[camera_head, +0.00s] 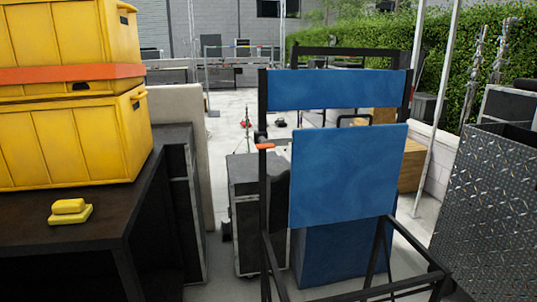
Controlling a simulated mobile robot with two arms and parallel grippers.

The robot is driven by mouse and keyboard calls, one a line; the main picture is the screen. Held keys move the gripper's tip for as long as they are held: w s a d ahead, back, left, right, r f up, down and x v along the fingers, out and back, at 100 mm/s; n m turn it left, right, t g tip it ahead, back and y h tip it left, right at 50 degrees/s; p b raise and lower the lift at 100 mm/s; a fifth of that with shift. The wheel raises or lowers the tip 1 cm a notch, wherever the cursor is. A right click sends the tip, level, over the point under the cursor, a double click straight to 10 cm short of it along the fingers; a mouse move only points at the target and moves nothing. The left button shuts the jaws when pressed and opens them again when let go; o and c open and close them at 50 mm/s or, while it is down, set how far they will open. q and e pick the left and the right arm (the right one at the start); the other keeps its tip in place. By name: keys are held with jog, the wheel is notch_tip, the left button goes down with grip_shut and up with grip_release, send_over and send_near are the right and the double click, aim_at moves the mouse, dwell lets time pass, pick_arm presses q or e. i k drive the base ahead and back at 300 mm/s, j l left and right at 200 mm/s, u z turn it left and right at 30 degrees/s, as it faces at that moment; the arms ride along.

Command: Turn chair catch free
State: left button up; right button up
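A tall chair with a black frame (263,110) stands right of centre. It has a blue back band (337,88) and a blue panel (345,175) below it, which stands nearly upright. A small orange piece (265,146), which looks like the catch, sits on the left upright of the frame, just left of the panel's top edge. It lies roughly level; I cannot tell whether it is engaged. Neither of my grippers is in view, and nothing of mine touches the chair.
Yellow crates (75,135) and a small yellow block (70,211) stand on a dark table (100,222) at left. Black cases (243,190) stand behind the chair's left side. A diamond-plate box (490,205) stands at right. Pale floor (215,265) shows between table and chair.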

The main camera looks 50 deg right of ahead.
aim_at(264, 143)
jog(key=z, duration=1.6)
